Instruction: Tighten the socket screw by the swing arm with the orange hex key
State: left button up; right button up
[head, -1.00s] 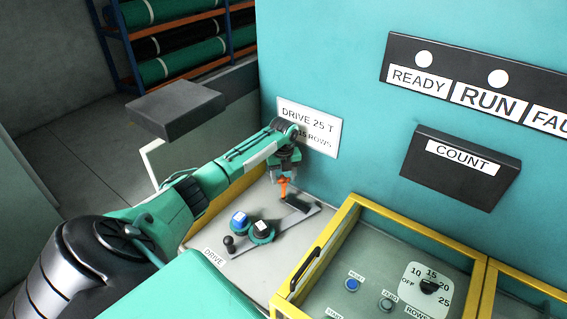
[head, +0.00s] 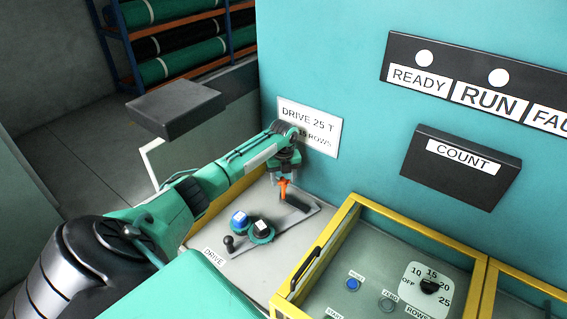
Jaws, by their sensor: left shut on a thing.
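My left gripper (head: 285,179) points down over the swing arm and is shut on the orange hex key (head: 284,190). The key's orange part shows just below the jaws, above the upper right part of the swing arm. The swing arm (head: 282,226) is a grey plate slanting across the drive panel, with a black knob (head: 229,241) at its lower left end. The socket screw is not visible; the key and gripper cover that area, so I cannot tell whether the key sits in it. My right gripper is not in view.
Two round gears with blue (head: 239,217) and white (head: 261,227) tops are by the swing arm. A yellow-framed clear cover (head: 338,228) stands to the right over buttons and a rows dial (head: 430,286). A teal wall (head: 350,100) rises behind.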

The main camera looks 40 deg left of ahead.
pick_arm(q)
jog(key=shift+f, duration=0.15)
jog(key=o, duration=1.4)
jog(key=shift+c, duration=0.2)
